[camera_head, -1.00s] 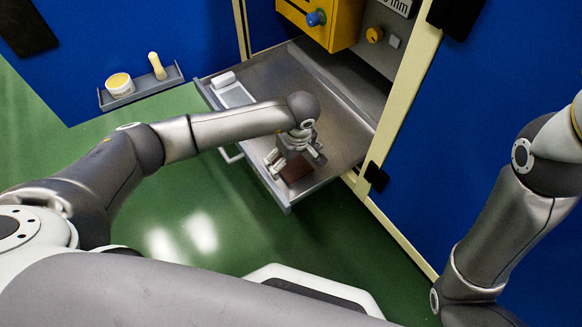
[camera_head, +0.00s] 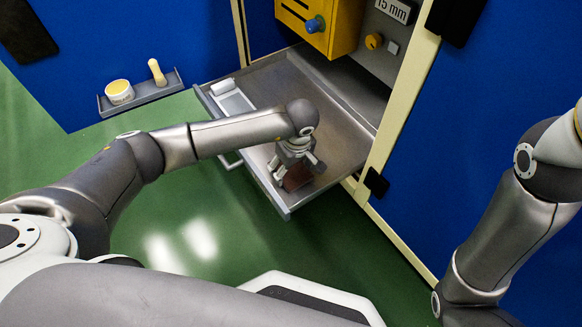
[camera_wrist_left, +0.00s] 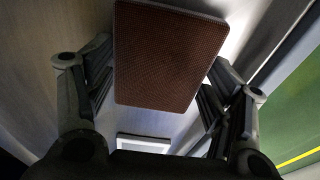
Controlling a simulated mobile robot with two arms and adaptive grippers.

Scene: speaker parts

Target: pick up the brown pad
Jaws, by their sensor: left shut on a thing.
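The brown pad (camera_head: 297,178) is at the near end of the pulled-out metal drawer (camera_head: 345,150). In the left wrist view the pad (camera_wrist_left: 168,58) fills the upper middle, a textured brown rectangle with a pale edge. My left gripper (camera_head: 296,177) is over the near end of the drawer, shut on the pad, with one finger on each side of it. In the left wrist view my left gripper (camera_wrist_left: 160,90) shows its fingers at the pad's left and right edges. Whether the pad touches the drawer floor I cannot tell. My right gripper is out of view; only its arm shows at the right.
A white tray (camera_head: 233,104) lies in the drawer's far left corner, with a small white piece (camera_head: 222,86) beside it. The drawer's low metal walls surround the pad. A grey shelf (camera_head: 150,92) on the blue wall holds a yellow-topped tub (camera_head: 119,92) and a brush (camera_head: 157,72).

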